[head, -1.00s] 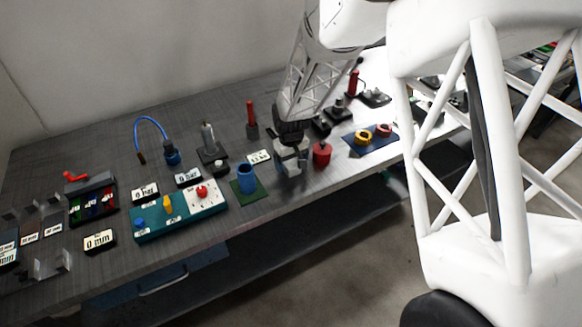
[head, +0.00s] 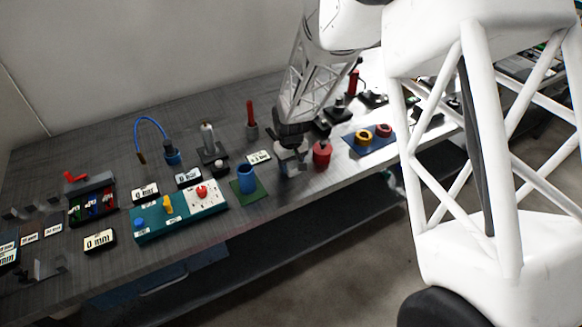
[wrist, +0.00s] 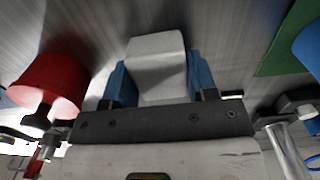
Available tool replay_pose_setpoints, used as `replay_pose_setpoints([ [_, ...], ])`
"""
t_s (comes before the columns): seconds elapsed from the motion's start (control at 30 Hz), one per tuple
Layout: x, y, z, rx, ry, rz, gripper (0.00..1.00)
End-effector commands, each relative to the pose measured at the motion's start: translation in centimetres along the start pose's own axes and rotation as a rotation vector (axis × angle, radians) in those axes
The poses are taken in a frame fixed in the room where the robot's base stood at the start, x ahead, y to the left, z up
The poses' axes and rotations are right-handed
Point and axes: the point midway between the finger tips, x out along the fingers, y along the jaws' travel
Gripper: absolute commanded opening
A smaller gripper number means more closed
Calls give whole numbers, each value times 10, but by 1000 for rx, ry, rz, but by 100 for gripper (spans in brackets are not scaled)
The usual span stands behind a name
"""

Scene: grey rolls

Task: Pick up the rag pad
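A pale grey-white block, which I take for the rag pad (wrist: 156,58), lies between my two blue fingers in the wrist view. In the head view the pale pad (head: 289,168) shows under my gripper, on the bench, partly hidden by it. My gripper (wrist: 160,85) is down at the pad with one finger close along each side. Whether the fingers press on it or leave a thin gap cannot be told. In the head view my gripper (head: 291,150) is small and blurred.
A red cylinder (head: 321,154) stands close beside the pad and also shows in the wrist view (wrist: 48,84). A blue cup (head: 247,179) stands on a green mat (head: 256,197) on the other side. A small label plate (head: 258,157) lies behind. The bench's front edge is near.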

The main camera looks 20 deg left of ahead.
Motion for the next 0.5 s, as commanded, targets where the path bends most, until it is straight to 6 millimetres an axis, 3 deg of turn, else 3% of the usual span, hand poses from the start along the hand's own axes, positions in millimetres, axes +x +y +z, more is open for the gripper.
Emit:
replay_pose_setpoints([
  [0.1,0,0,0,0,0,0,26],
  [0.5,-6,0,0,0,1,0,26],
])
